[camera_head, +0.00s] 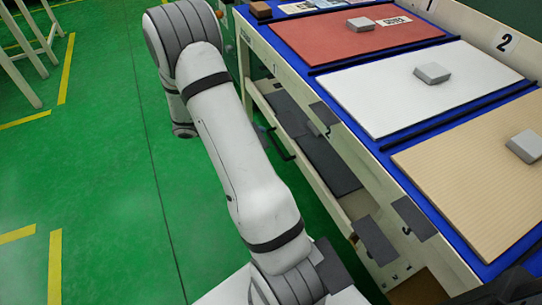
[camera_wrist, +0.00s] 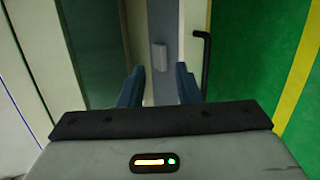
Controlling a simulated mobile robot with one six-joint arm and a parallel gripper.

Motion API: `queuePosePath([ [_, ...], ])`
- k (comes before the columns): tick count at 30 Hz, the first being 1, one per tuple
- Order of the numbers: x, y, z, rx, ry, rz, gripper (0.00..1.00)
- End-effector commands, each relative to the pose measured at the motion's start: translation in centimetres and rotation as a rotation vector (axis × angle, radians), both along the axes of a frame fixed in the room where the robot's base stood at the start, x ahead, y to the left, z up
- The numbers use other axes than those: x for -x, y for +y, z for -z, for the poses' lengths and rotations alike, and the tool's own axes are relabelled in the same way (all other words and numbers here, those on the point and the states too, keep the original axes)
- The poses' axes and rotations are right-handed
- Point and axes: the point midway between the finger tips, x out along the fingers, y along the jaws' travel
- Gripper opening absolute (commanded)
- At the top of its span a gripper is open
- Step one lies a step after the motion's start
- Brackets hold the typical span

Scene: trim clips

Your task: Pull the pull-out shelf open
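The pull-out shelf (camera_head: 262,106) is under the blue-topped workbench, with a pale front rail and dark grey panels lying in it. Its black bar handle (camera_head: 276,146) stands out from the rail on the floor side. In the wrist view the handle (camera_wrist: 206,62) is upright in the picture, just right of my gripper's right finger. My gripper (camera_wrist: 158,88) is open, with nothing seen between its two blue fingers. The handle lies outside the finger gap; whether it touches the right finger I cannot tell. My gripper is not clearly visible in the head view.
The workbench top (camera_head: 290,50) carries red, white and beige panels, each with a grey block. Dark flaps (camera_head: 375,240) hang on its front side. The green floor (camera_head: 100,170) left of the bench is clear. A pale-legged table (camera_head: 25,50) stands at the upper left.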

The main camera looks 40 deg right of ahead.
Motion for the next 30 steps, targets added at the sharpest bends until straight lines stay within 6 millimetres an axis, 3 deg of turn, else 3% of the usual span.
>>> queuePosePath([
  [1,-0.7,-0.7,3.8,0.05,0.012,-0.016,0.3],
  [3,-1.6,-1.7,6.7,0.119,0.008,-0.044,0.3],
  [9,-3.3,-3.2,12.5,0.243,-0.016,-0.113,0.3],
  [16,-3.6,-4.5,14.4,0.28,-0.031,-0.138,0.3],
  [30,-2.1,-10.7,15.5,0.279,-0.031,-0.136,0.3],
])
